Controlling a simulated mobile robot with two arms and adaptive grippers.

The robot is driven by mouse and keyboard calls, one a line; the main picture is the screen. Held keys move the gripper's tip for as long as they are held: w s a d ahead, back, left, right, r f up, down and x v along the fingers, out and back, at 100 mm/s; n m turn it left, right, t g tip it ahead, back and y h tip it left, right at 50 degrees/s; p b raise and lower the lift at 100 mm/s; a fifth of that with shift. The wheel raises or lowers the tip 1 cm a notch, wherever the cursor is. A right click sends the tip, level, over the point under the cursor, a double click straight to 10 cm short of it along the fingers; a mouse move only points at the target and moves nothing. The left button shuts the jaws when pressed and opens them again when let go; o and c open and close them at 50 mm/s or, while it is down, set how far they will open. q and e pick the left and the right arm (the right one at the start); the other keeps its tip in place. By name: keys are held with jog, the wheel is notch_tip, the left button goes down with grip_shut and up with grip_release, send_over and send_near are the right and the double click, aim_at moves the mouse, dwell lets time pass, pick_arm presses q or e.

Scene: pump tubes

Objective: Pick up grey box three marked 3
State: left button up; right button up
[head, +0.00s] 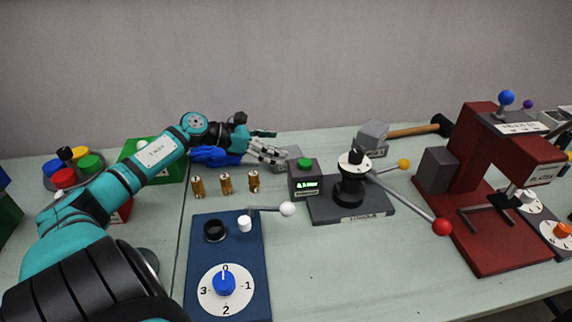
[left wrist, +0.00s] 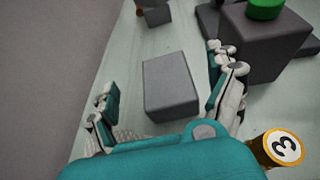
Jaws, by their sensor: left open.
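A plain grey box (left wrist: 170,86) lies on the table between the spread fingers of my left gripper in the left wrist view. I see no number on its visible faces. In the head view a small part of this grey box (head: 293,153) shows beyond the fingertips, the rest hidden by the hand. My left gripper (head: 268,143) is open, with fingers on both sides of the box and a gap to it; it also shows in the left wrist view (left wrist: 165,95). Another grey box (head: 372,136) stands farther right, its marking too small to read. My right gripper is not in view.
A dark box with a green button (head: 305,178) stands close to the right of the hand. Several brass cylinders (head: 226,183) stand in front; one marked 3 (left wrist: 283,148) is near the fingers. A blue dial panel (head: 228,255) and red press (head: 490,190) occupy the table.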

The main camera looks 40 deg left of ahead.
aim_at(293, 151)
pick_arm(q)
jog(key=x, duration=0.2)
jog(key=b+x, duration=0.1)
jog(key=x, duration=0.2)
jog(key=shift+s+d+f, duration=0.1)
jog(key=shift+f, duration=0.25)
jog(key=shift+c, duration=0.5)
jog(key=c, duration=1.2)
